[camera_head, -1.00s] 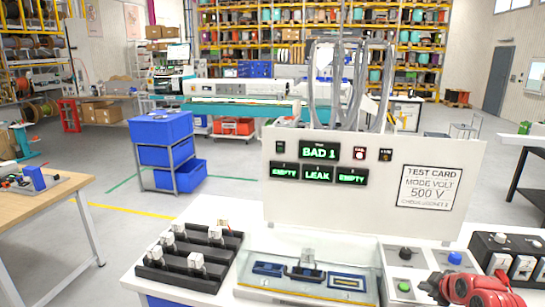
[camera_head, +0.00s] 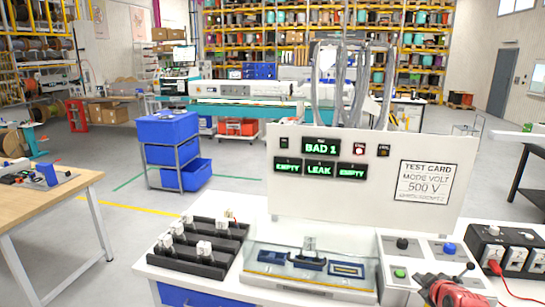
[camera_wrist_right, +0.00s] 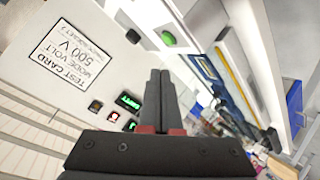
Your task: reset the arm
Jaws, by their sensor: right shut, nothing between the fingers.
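My right gripper (camera_head: 436,286) is at the bottom right in the head view, a red and dark shape low over the control panel (camera_head: 393,268) of the test station. In the right wrist view the two dark fingers of the gripper (camera_wrist_right: 160,76) are together with nothing between them. The white test board (camera_head: 368,208) stands behind it, with green displays reading BAD 1, EMPTY, LEAK and EMPTY. A green button (camera_head: 399,273) and a blue knob (camera_head: 449,247) sit close to the gripper. My left gripper is not in view.
A clear-covered test fixture (camera_head: 307,268) lies left of the panel. A black rack (camera_head: 197,250) with several white connectors stands farther left. A black socket box (camera_head: 508,253) with a red cable is at right. Blue bins (camera_head: 168,128) and a wooden table (camera_head: 48,204) stand beyond open floor.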

